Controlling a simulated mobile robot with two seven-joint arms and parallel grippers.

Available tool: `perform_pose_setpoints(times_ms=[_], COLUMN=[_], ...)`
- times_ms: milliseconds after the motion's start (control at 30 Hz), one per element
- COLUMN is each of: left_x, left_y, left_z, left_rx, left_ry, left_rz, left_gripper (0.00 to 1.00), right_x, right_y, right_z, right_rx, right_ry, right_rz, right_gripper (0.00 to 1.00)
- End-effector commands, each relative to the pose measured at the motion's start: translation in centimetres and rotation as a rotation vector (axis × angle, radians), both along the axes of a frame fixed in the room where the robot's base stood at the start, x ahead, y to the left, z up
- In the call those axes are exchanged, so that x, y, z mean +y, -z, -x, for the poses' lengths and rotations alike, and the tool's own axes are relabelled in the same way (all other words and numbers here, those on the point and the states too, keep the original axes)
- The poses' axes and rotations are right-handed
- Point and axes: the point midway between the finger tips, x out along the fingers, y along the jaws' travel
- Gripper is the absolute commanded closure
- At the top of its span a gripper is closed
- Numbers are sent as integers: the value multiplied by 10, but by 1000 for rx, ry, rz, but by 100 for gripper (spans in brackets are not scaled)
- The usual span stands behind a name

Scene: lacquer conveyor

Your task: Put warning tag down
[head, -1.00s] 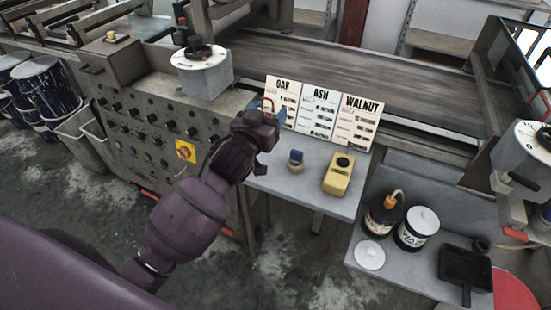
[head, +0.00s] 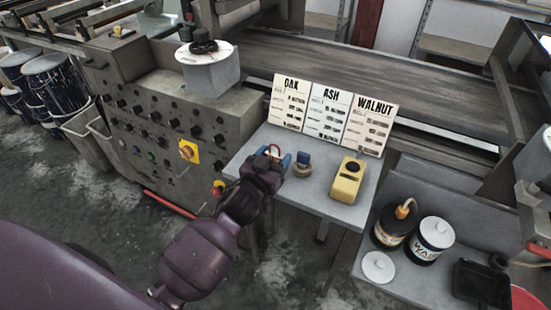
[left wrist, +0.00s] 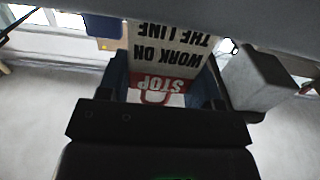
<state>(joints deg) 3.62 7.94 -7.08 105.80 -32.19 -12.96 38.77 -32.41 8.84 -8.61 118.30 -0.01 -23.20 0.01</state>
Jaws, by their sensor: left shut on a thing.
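The warning tag (left wrist: 172,58) is a white card with a red STOP band and the words WORK ON THE LINE, upside down in the left wrist view. My left gripper (left wrist: 163,88) is shut on it, with a dark finger on each side. In the head view the gripper (head: 276,162) is at the left part of the small grey table (head: 315,200), and only a small red and white bit of the tag (head: 274,149) shows. The gripper hides the rest. I cannot tell whether the tag touches the tabletop. My right gripper is not in view.
A small blue-topped object (head: 303,160) stands close right of the gripper, then a yellow device (head: 348,180). OAK, ASH and WALNUT cards (head: 331,113) stand along the table's back. A control cabinet (head: 160,125) is at left; bottles and cans (head: 433,235) are at right.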

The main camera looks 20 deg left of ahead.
Motion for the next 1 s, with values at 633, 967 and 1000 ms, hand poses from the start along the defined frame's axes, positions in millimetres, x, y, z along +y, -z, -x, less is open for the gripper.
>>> perform_pose_setpoints(times_ms=[633,967,1000], left_x=[0,0,0], left_y=[5,0,1], left_z=[0,1,5], left_rx=[-2,-3,-1], left_ry=[1,0,0], left_rz=[0,-1,0], left_gripper=[16,16,16], right_x=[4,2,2], right_y=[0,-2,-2], right_z=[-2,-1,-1], right_rx=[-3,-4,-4], right_ry=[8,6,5], right_rz=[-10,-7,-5], right_gripper=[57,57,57])
